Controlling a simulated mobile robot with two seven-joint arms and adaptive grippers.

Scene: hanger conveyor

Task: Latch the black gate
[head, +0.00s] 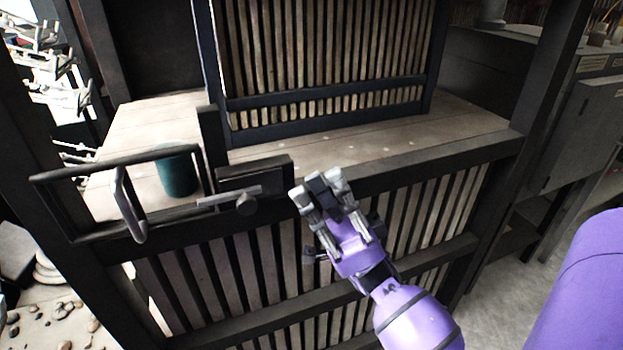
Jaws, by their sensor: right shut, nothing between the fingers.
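The black gate (95,167) is a small dark rectangular frame at the left, with a grey bent handle (125,200) on its front. A grey latch bar (222,198) with a round knob (246,204) lies across the gate's right end, near a dark block (270,168) on the counter's front edge. I cannot tell if the bar enters the block. My right gripper (320,187) is shut and empty, a little right of the knob and in front of the counter's front rail, apart from the latch in the picture. My left gripper is out of view.
A teal cup (177,172) stands on the wooden counter (410,130) behind the gate. A slatted panel with a dark blue frame (330,110) stands on the counter. Slats (230,275) fill the front below. Pebbles (65,310) lie at lower left; floor (515,300) is clear at right.

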